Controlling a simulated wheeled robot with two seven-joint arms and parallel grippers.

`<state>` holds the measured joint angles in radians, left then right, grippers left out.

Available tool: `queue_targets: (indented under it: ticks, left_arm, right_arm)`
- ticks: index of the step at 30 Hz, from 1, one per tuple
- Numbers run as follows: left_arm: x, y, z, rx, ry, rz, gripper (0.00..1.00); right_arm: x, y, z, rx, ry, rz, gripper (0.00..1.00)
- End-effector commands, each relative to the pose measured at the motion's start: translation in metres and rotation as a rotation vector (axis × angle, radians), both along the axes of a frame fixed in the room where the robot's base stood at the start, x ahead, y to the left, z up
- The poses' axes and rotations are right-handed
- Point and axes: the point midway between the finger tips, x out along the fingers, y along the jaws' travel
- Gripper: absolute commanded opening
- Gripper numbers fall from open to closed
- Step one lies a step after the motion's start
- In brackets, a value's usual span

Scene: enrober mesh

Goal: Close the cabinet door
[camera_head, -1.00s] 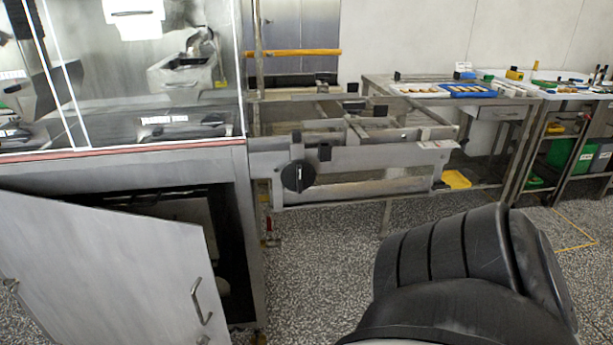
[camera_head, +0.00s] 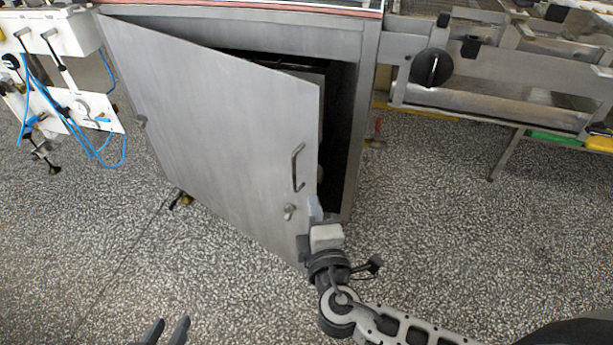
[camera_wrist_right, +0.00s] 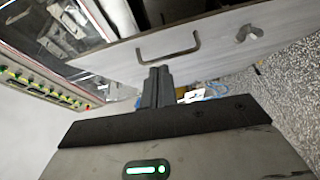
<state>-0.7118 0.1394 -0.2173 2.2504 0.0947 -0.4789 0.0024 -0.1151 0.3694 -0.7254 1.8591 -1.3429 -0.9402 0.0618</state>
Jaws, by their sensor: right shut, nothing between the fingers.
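The grey cabinet door (camera_head: 215,125) stands partly open, hinged on its left, with a dark gap between its right edge and the cabinet frame (camera_head: 357,120). It has a bar handle (camera_head: 298,168) and a small latch knob (camera_head: 290,211). My right gripper (camera_head: 316,210) is shut and empty at the door's free edge, near the lower right corner, below the handle. Whether it touches the door I cannot tell. In the right wrist view, its closed fingers (camera_wrist_right: 156,86) point toward the door panel (camera_wrist_right: 215,50) and handle. My left gripper (camera_head: 166,331) is open and empty at the bottom edge, above the floor.
A conveyor frame with a black knob (camera_head: 431,68) adjoins the cabinet at right. White equipment with blue hoses (camera_head: 75,112) stands at far left. The speckled floor (camera_head: 110,240) in front of the door is clear.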

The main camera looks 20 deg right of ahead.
Motion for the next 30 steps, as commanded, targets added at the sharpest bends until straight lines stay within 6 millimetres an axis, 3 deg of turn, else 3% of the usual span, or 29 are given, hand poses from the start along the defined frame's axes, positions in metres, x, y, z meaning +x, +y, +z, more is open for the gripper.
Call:
queue_targets:
  ticks: [5, 18, 24, 30]
  left_arm:
    - [0.001, -0.001, 0.004, -0.005, -0.009, -0.001, 0.31]
    - [-0.001, -0.001, 0.003, -0.005, 0.002, -0.002, 0.31]
    - [-0.001, -0.001, 0.001, -0.004, 0.006, -0.001, 0.31]
    - [-0.001, -0.001, 0.000, -0.004, 0.006, -0.001, 0.31]
  right_arm:
    - [0.014, -0.001, 0.009, -0.059, -0.053, 0.000, 0.00]
    - [0.087, -0.014, 0.009, -0.055, -0.049, 0.000, 0.00]
    - [0.100, -0.016, 0.007, -0.054, -0.046, 0.000, 0.00]
    - [0.101, -0.016, 0.007, -0.053, -0.046, 0.001, 0.00]
